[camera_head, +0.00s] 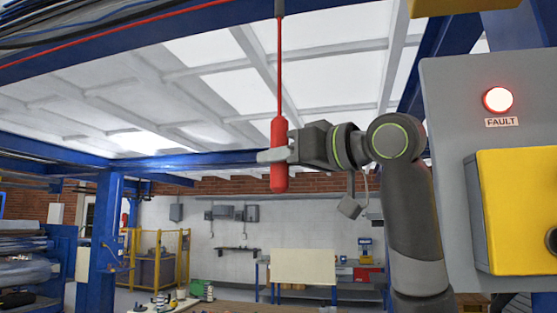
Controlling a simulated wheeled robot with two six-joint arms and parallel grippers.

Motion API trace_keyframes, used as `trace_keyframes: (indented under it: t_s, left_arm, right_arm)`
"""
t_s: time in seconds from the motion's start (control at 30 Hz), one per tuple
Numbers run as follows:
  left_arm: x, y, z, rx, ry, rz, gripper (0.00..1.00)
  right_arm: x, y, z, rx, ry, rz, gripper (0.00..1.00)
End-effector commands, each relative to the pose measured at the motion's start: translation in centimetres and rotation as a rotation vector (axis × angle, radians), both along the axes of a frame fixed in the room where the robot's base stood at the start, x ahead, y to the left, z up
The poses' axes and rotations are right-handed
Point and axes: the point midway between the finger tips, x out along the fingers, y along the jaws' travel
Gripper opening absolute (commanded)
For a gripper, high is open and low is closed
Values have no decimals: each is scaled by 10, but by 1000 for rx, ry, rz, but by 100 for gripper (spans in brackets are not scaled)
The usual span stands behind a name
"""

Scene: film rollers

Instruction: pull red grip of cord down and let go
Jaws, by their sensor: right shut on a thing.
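The red grip (278,178) is an upright red handle near the middle of the head view. It hangs from a thin red cord (280,70) that runs up to a dark fitting at the top edge. My right gripper (275,154) comes in from the right and is shut on the grip around its middle. The grip's rounded top and lower end show above and below the fingers. My left gripper is not in view.
A grey panel (445,120) with a lit red FAULT lamp (497,99) and a yellow box (520,210) stands close at the right. Blue beams cross overhead. Space left of the grip is clear; workbenches and a yellow guard cage (160,258) are far behind.

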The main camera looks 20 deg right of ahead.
Motion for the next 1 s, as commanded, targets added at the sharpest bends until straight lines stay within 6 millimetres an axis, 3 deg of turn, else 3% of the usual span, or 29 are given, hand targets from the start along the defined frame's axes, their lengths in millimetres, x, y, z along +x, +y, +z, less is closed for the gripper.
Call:
trace_keyframes:
  t_s: [0.03,0.2,0.57,0.77,1.0]
  left_arm:
    - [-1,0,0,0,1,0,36]
    - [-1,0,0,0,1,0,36]
    - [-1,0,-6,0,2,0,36]
    - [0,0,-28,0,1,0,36]
    - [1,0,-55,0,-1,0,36]
  right_arm:
    - [1,0,-2,-2,7,0,30]
    - [1,0,-2,-2,5,0,49]
    - [-6,-4,-2,-1,1,1,49]
    - [-36,-25,-5,-1,-3,-3,49]
    - [-87,-59,-5,1,-1,-4,49]
